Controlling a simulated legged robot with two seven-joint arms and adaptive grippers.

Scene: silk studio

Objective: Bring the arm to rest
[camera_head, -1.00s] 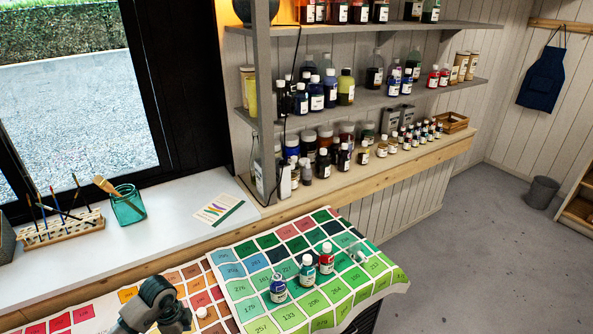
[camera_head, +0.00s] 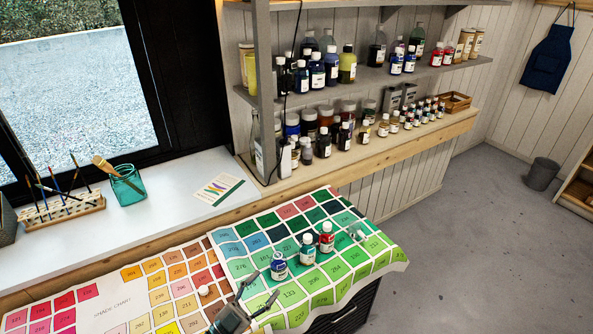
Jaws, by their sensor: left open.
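My left gripper (camera_head: 262,297) comes in at the bottom edge, over the colour chart (camera_head: 112,318). Its dark fingers are spread apart with nothing between them. A blue-labelled bottle (camera_head: 278,267) stands just beyond the fingertips, apart from them as far as I can tell. A green bottle (camera_head: 307,250) and a red bottle (camera_head: 327,238) stand upright on the green side of the chart. A small clear item (camera_head: 356,233) lies to their right. A small white cap (camera_head: 204,291) is on the chart left of the gripper. My right gripper is not in view.
Shelves (camera_head: 405,72) of dye bottles stand at the back. On the white sill are a brush rack (camera_head: 62,211), a teal jar (camera_head: 128,186) and a card (camera_head: 219,190). A bin (camera_head: 542,174) stands on the open floor at right.

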